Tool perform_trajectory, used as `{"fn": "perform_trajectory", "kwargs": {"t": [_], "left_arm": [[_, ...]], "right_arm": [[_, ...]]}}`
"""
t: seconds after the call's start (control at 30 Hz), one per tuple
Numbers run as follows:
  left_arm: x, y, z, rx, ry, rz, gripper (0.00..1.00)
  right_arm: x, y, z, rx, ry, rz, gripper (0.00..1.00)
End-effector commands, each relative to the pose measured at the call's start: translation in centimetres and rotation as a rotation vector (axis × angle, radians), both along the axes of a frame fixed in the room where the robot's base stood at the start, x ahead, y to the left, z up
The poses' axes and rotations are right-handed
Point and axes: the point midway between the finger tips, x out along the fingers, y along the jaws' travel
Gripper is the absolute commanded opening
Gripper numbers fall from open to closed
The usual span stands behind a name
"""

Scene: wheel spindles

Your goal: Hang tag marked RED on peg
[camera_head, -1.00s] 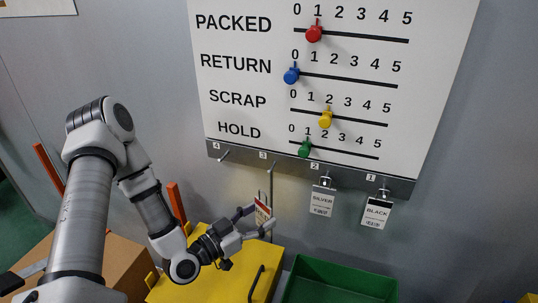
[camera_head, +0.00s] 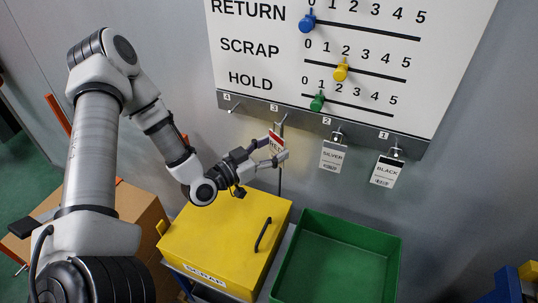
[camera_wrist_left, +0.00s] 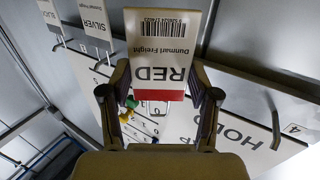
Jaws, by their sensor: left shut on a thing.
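My left gripper (camera_head: 279,151) is shut on the red-and-white RED tag (camera_head: 276,142). It holds the tag a little below peg 3 (camera_head: 282,119) on the grey rail. In the left wrist view the RED tag (camera_wrist_left: 161,52) looks upside down, its red band between the two fingers of my left gripper (camera_wrist_left: 165,93). I cannot tell whether the tag touches the peg. Peg 4 (camera_head: 237,106) is bare. The SILVER tag (camera_head: 333,157) hangs on peg 2 and the BLACK tag (camera_head: 386,171) on peg 1. My right gripper is not in view.
The white board (camera_head: 235,66) with coloured slider knobs is above the rail (camera_head: 365,141). Below stand a yellow SCRAP box (camera_head: 215,230) with a black handle and an empty green bin (camera_head: 340,222). A cardboard box (camera_head: 140,215) is at the left.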

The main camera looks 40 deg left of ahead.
Motion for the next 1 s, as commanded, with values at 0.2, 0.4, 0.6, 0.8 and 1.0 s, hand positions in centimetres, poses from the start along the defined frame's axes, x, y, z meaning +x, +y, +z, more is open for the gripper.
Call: {"fn": "perform_trajectory", "kwargs": {"t": [0.2,0.4,0.6,0.8,1.0], "left_arm": [[1.6,0.3,-0.2,0.003,-0.002,-0.001,0.38],[2.9,0.7,-0.3,0.002,-0.002,-0.001,0.38],[4.0,1.0,-1.0,0.001,-0.001,0.000,0.38],[4.4,1.1,-1.2,0.000,0.000,0.000,0.38],[4.5,1.1,-1.2,0.000,0.000,0.000,0.38]], "right_arm": [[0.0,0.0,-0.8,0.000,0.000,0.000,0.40],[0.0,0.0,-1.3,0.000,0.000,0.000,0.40],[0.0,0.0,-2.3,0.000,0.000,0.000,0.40],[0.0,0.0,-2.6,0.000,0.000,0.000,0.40],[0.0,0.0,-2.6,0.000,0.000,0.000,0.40]]}}
